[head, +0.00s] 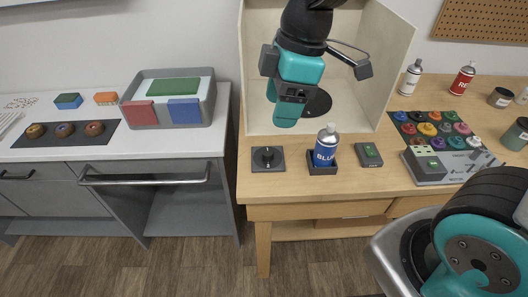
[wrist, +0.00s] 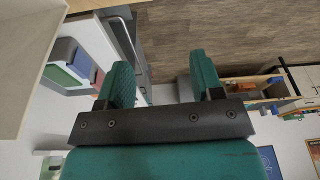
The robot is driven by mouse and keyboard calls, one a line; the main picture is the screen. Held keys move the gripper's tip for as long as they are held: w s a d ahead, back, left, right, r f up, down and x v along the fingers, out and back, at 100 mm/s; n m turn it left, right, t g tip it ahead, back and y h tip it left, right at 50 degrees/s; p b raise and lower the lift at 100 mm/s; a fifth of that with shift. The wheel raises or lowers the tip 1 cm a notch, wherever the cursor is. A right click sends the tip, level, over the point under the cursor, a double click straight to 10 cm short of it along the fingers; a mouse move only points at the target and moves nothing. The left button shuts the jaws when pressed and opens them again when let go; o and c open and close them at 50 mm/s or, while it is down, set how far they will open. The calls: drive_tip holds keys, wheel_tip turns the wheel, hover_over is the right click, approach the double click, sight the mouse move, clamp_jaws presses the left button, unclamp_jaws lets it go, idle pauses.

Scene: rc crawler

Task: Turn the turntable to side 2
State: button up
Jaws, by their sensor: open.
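The turntable (head: 318,103) is a dark round disc on the floor of an open white booth (head: 397,45). My arm hangs in front of it and hides its left part. No side number can be read on it. My gripper (head: 281,106) is at the booth's front, left of the visible part of the disc. In the wrist view my gripper (wrist: 160,72) has its two teal fingers apart with nothing between them. A dark square unit with a round black knob (head: 267,156) sits on the bench below and left of my gripper.
A blue spray can (head: 326,147) stands in a dark holder before the booth, beside a small dark box with a green mark (head: 369,155). Colourful pots (head: 430,128) and a control box (head: 428,165) lie right. A grey bin (head: 212,100) stands on the left counter.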

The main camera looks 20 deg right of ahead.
sight(268, 152)
drive_tip(key=w+d+f+n+h, duration=0.1)
drive_tip(key=w+d+f+n, duration=0.1)
drive_tip(key=w+f+n, duration=0.3)
drive_tip(key=w+d+f+n+h, duration=0.1)
drive_tip(key=w+f+n, duration=0.2)
drive_tip(key=w+n, duration=0.3)
drive_tip(key=shift+m, duration=0.4)
drive_tip(key=f, duration=0.5)
drive_tip(key=w+f+p, duration=0.1)
drive_tip(key=f, duration=0.5)
drive_tip(key=f+p, duration=0.1)
drive_tip(key=f, duration=0.4)
drive_tip(key=shift+w+a+f, duration=0.1)
drive_tip(key=shift+w+f, duration=0.25)
drive_tip(key=shift+f, duration=0.05)
drive_tip(key=c, duration=0.9)
